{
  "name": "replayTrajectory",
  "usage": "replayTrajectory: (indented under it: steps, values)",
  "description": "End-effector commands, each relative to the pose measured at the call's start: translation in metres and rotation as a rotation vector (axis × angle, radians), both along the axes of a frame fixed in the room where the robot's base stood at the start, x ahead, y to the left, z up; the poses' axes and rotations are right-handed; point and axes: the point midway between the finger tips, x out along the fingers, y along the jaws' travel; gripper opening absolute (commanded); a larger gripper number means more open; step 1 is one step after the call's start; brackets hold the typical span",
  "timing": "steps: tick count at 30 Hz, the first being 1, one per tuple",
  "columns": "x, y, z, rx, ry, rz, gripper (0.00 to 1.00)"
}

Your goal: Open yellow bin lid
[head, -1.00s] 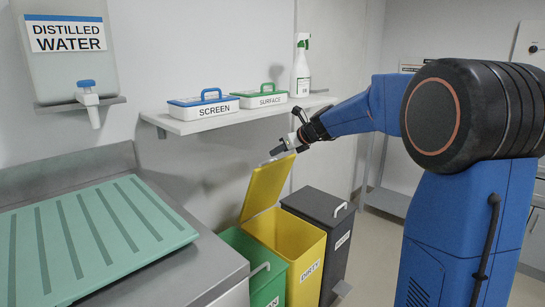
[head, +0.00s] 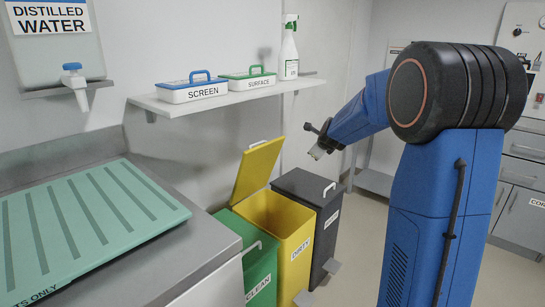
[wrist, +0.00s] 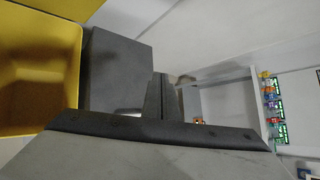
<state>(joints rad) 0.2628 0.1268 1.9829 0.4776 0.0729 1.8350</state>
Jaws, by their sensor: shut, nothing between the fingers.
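The yellow bin (head: 293,236), labelled DIRTY, stands between a green bin and a dark grey bin. Its yellow lid (head: 256,170) is raised and leans back, so the bin's mouth is open. My gripper (head: 317,153) is shut and empty, above the grey bin and to the right of the lid, apart from it. In the wrist view, the yellow bin (wrist: 38,80) shows at the left with its open inside, and my gripper's fingers (wrist: 163,95) show near the middle.
The green CLEAN bin (head: 262,270) and the dark grey bin (head: 327,222) have closed lids. A steel counter with a green mat (head: 90,225) is at the left. A wall shelf (head: 220,98) holds two boxes and a spray bottle (head: 289,50). Open floor lies right of the bins.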

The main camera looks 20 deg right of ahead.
Motion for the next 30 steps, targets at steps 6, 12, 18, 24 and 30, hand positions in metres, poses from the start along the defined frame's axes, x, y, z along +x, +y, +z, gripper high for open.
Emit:
replayTrajectory:
  steps: [6,12,18,24,30]
  values:
    - [0.005,-0.051,-0.026,-0.324,-0.107,0.019,0.00]
    - [0.009,-0.055,-0.035,-0.567,-0.252,0.125,0.00]
    - [0.001,-0.021,-0.043,-0.727,-0.441,0.289,0.00]
    - [-0.027,0.035,-0.053,-0.783,-0.671,0.481,0.00]
    - [-0.077,0.092,-0.057,-0.735,-0.908,0.650,0.00]
